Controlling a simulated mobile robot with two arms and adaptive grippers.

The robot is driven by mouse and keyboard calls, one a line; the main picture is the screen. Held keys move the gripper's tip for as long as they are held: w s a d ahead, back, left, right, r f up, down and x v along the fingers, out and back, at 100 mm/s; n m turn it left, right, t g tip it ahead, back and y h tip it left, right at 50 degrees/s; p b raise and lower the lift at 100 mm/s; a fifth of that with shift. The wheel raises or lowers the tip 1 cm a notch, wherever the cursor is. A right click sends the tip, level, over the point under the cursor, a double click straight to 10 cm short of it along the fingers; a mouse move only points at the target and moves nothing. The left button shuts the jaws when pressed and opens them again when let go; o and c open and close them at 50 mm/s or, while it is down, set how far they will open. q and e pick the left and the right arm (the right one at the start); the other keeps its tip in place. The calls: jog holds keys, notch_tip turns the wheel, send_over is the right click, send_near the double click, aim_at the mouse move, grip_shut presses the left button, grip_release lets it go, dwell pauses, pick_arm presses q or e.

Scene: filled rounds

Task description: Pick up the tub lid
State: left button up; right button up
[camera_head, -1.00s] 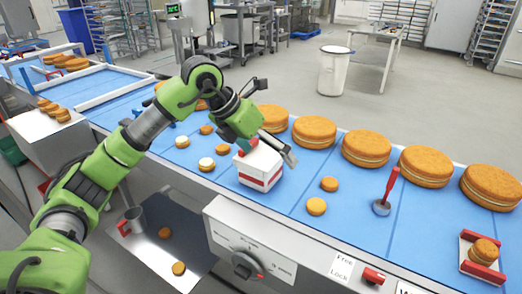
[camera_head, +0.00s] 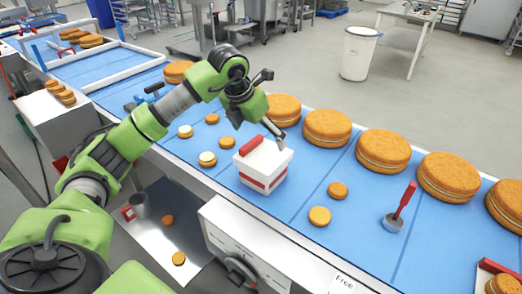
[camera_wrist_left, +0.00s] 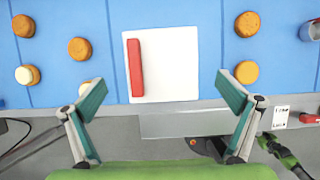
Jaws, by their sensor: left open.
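The tub lid (camera_head: 270,157) is white and square with a red bar handle (camera_head: 250,145) along one side. It sits on a white tub with a red band (camera_head: 263,183), on the blue belt. In the left wrist view the lid (camera_wrist_left: 172,65) shows from above, its handle (camera_wrist_left: 135,68) left of centre. My left gripper (camera_head: 264,136) is above and just behind the lid in the head view. In the left wrist view its fingers (camera_wrist_left: 162,95) are wide apart with nothing between them, near the lid's lower edge.
Small round cakes (camera_head: 319,216) lie around the tub. Large filled rounds (camera_head: 383,152) line the belt's far side. A red-handled tool (camera_head: 398,212) stands to the right. A control panel (camera_head: 245,245) fronts the belt.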

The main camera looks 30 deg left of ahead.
aim_at(265, 152)
pick_arm(q)
jog(key=shift+w+f, duration=0.25)
jog(key=shift+f, duration=0.15)
jog(key=shift+s+p+x, duration=0.2)
jog(key=shift+p+x, duration=0.75)
jog(key=shift+x, duration=0.2)
jog(key=x, duration=0.2)
jog(key=shift+d+f+p, duration=0.1)
jog(key=shift+f+p, duration=0.15)
jog(key=shift+p, duration=0.05)
jog(key=shift+w+f, duration=0.15)
jog(key=shift+f, duration=0.1)
pick_arm(e)
jog(key=shift+w+a+r, duration=0.15)
jog(key=shift+w+r, duration=0.35)
jog(key=shift+r, duration=0.2)
jog(key=shift+w+a+r, duration=0.1)
jog(key=shift+w+r, duration=0.4)
jog(key=shift+r, duration=0.2)
pick_arm(q)
jog(key=shift+f+b, duration=0.3)
pick_arm(e)
jog(key=shift+f, duration=0.3)
jog(key=shift+w, duration=0.15)
pick_arm(q)
jog(key=c, duration=0.8)
